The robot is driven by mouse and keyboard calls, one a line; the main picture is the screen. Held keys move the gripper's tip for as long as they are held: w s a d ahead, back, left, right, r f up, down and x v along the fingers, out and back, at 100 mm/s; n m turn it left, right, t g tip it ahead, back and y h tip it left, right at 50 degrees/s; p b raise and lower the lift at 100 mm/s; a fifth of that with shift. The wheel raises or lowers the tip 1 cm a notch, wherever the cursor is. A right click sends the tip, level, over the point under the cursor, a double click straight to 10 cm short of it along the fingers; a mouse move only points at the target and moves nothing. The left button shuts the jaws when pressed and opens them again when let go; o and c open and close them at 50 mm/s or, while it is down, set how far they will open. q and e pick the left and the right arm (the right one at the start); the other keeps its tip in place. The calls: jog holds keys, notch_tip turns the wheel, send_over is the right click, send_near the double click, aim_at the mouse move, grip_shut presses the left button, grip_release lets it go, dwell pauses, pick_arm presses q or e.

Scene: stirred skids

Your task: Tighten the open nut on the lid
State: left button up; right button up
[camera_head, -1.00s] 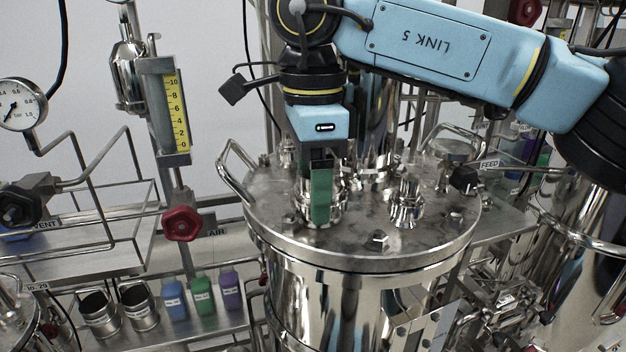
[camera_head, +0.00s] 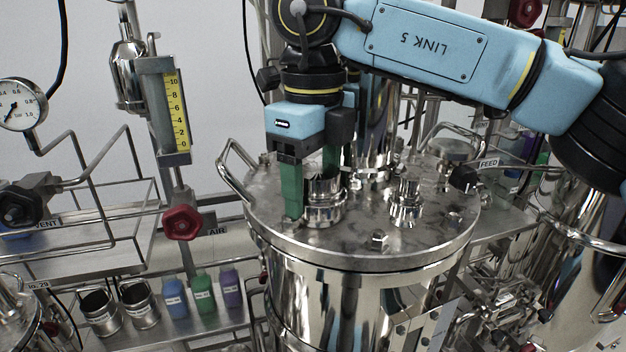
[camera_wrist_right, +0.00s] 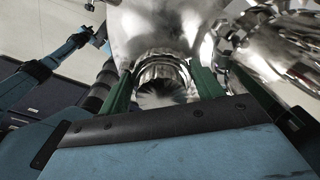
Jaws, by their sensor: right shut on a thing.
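The lid (camera_head: 330,242) is a round steel plate on top of a shiny vessel. The nut (camera_head: 322,205) is a bright, round metal collar on a fitting at the lid's left part. My right gripper (camera_head: 314,198) points down with its green fingers on either side of the nut, shut on it. One finger is at the nut's left; the other is partly hidden behind it. In the right wrist view the ribbed nut (camera_wrist_right: 165,75) sits between the two green fingers. My left gripper is not visible.
A second metal fitting (camera_head: 406,205) and a small bolt (camera_head: 379,240) stand on the lid to the right. A bent handle (camera_head: 232,165) rises at the lid's left edge. A red knob (camera_head: 182,222) and a yellow-scaled gauge (camera_head: 176,112) are farther left.

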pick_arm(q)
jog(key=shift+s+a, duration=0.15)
pick_arm(e)
jog(key=shift+m, duration=0.4)
jog(key=o, duration=1)
notch_tip(320, 180, up, 7)
jog(key=shift+f+p, duration=0.2)
jog(key=shift+p, duration=0.3)
jog(key=shift+r, duration=0.5)
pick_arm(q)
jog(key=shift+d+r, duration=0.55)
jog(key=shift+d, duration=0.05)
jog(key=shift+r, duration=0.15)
pick_arm(e)
jog(key=shift+s+d+f, duration=0.1)
